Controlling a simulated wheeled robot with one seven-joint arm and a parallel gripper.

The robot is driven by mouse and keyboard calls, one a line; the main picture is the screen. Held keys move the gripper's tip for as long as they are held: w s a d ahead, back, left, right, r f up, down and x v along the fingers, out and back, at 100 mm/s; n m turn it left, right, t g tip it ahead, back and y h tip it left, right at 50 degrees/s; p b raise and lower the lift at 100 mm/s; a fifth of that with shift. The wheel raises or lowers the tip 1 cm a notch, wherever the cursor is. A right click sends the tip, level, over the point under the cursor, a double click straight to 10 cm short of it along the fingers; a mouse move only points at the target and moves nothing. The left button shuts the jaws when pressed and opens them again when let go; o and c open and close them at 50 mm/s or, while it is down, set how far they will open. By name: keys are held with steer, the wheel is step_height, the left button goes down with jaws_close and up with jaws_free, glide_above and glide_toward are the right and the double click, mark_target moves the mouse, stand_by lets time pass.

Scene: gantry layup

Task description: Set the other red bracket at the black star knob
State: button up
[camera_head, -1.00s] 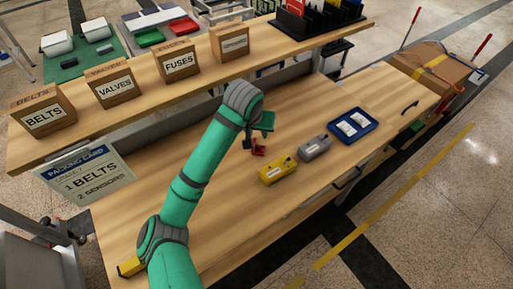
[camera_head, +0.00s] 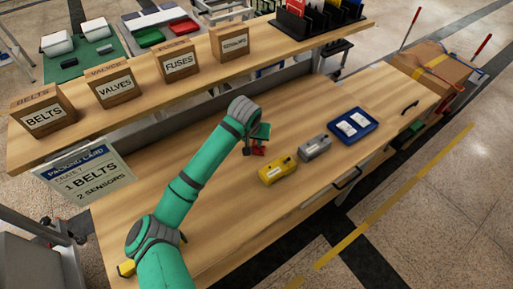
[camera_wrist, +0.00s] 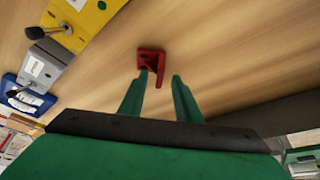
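A red bracket (camera_wrist: 150,60) lies on the wooden bench just beyond my fingertips in the wrist view. In the head view the red bracket (camera_head: 258,151) is partly hidden under my gripper (camera_head: 258,138). My gripper (camera_wrist: 162,82) is open, with a clear gap between the green fingers. The left fingertip overlaps the bracket's near edge, and part of the bracket shows between the fingers; I cannot tell whether they touch. A yellow unit (camera_head: 278,172) and a grey unit (camera_head: 315,147) stand to the right, with dark knob-like parts in the wrist view. I cannot pick out a star knob.
A blue tray (camera_head: 372,128) with white-labelled items lies beyond the grey unit. A raised shelf (camera_head: 150,105) with several labelled cardboard boxes runs along the back.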

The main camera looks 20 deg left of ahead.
steer(key=shift+w+f, duration=0.2)
steer(key=shift+f, duration=0.25)
jaws_close()
stand_by(1.1)
